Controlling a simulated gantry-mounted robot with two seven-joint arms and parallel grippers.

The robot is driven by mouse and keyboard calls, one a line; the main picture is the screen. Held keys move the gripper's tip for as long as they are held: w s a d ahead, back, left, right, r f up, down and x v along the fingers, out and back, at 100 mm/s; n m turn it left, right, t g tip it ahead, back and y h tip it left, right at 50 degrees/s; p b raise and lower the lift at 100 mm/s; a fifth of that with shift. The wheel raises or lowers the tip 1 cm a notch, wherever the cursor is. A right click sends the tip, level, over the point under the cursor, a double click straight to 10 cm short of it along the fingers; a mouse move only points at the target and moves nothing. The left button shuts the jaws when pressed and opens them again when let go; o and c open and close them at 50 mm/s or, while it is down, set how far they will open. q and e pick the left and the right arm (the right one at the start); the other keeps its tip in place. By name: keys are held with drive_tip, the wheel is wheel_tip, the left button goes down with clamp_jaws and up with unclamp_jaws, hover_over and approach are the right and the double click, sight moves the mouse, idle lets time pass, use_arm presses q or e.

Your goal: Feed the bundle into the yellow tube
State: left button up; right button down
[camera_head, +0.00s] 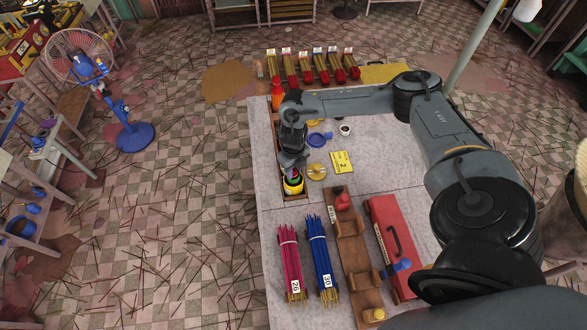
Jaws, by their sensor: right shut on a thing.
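The yellow tube (293,189) is a short cylinder with a dark band, near the front end of the wooden tray at the table's left edge. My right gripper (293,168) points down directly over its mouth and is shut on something. Something small, red and green, shows at the mouth below the fingers; I cannot tell if it is the held thing or how deep it sits. A pink bundle (289,255) and a blue bundle (321,258), tagged with numbers, lie side by side at the table's front. My left gripper is not in view.
The wooden tray (283,194) also holds an orange-red bottle (276,96). Several red-and-tan bundles (305,68) line the far edge. A yellow card (341,162), a blue dish (317,140), a wooden holder (352,250) and a red box (388,235) stand right of the tube.

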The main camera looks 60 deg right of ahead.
drive_tip(key=c, duration=0.8)
unclamp_jaws()
drive_tip(key=shift+o, duration=0.2)
drive_tip(key=shift+r, duration=0.1)
wheel_tip(320, 180, up, 5)
drive_tip(key=p, duration=0.4)
drive_tip(key=shift+r+p, duration=1.45)
drive_tip(key=shift+p, duration=0.1)
